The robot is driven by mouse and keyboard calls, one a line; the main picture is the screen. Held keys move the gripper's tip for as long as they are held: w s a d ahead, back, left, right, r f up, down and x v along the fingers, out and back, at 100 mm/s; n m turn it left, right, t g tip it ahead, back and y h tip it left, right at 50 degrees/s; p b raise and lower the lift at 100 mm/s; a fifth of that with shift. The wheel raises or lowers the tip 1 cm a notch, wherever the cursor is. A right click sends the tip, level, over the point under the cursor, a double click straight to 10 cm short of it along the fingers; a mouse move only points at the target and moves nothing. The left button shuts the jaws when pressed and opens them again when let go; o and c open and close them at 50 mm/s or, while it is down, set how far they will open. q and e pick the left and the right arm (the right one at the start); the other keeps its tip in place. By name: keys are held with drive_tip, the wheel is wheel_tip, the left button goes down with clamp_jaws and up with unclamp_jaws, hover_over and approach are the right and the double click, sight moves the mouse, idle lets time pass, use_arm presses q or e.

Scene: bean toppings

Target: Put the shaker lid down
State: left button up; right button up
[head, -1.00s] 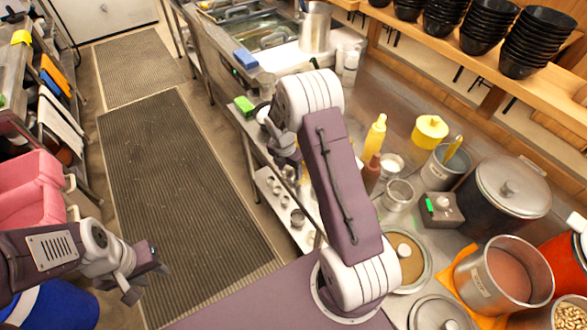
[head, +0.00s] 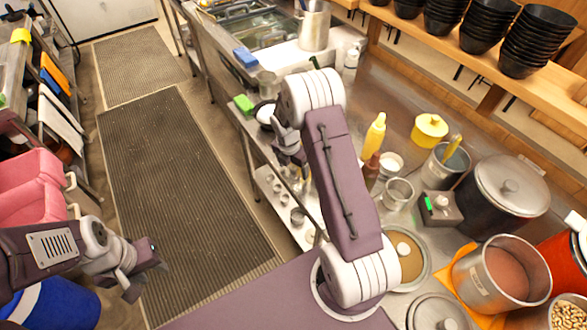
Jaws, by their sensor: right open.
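My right gripper (head: 291,153) hangs beside the arm's upper link, over the edge of the metal counter. It is open and I see nothing between its fingers. My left gripper (head: 146,279) is at the lower left above the floor mat, with its fingers apart and empty. I cannot pick out the shaker lid for certain. A small white round thing (head: 264,113) lies on the counter just behind the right gripper, partly hidden by my arm. An open metal cup (head: 398,192) stands on the counter right of my arm.
A yellow squeeze bottle (head: 375,133), a yellow lidded pot (head: 430,129), a large lidded pot (head: 507,185) and a pot of reddish sauce (head: 507,274) crowd the counter at right. A green sponge (head: 243,104) lies at its left edge. The floor mat (head: 180,200) is clear.

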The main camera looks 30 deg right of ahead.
sight(291, 175)
wheel_tip(291, 175, up, 11)
drive_tip(key=a, duration=0.2)
drive_tip(key=s+a+m+y, duration=0.1)
drive_tip(key=s+a+m, duration=0.3)
drive_tip(key=s+m, duration=0.5)
drive_tip(key=s+a+m, duration=0.5)
drive_tip(key=s+m, duration=0.4)
drive_tip(key=m, duration=0.5)
drive_tip(key=shift+s+r+m+y, duration=0.25)
drive_tip(key=shift+r+m+y, duration=0.1)
drive_tip(key=shift+m+y, duration=0.05)
